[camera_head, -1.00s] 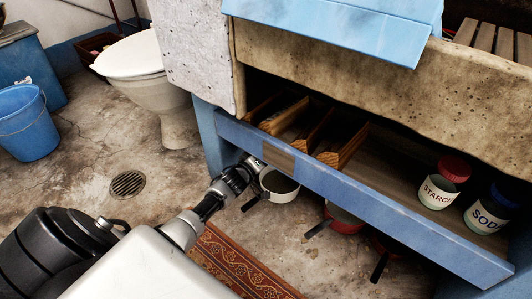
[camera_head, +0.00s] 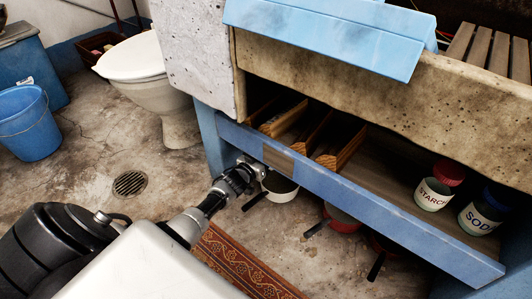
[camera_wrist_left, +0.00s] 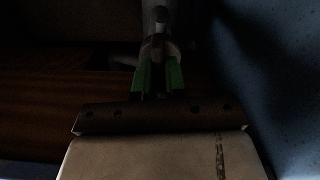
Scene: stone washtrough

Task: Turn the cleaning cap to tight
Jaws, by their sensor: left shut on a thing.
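The left wrist view is very dark. There my left gripper (camera_wrist_left: 159,68) shows two green fingers closed on either side of a greyish rounded piece, likely the cleaning cap (camera_wrist_left: 157,48). A pale upright pipe (camera_wrist_left: 161,18) rises above it. Markings on the cap, and how tight it sits, cannot be made out. In the head view my left arm reaches from the lower left to the blue front board (camera_head: 350,201). Its wrist ends at the board's left part. The fingertips and the cap are hidden there. My right gripper is not in view.
Wooden dividers (camera_head: 340,146) stand on the shelf behind the blue board, with a starch jar (camera_head: 433,194) and soda jar (camera_head: 479,218) at right. A white pan (camera_head: 283,188) and a red pan (camera_head: 341,219) lie underneath. A toilet (camera_head: 160,85) stands behind left; the left floor is mostly clear.

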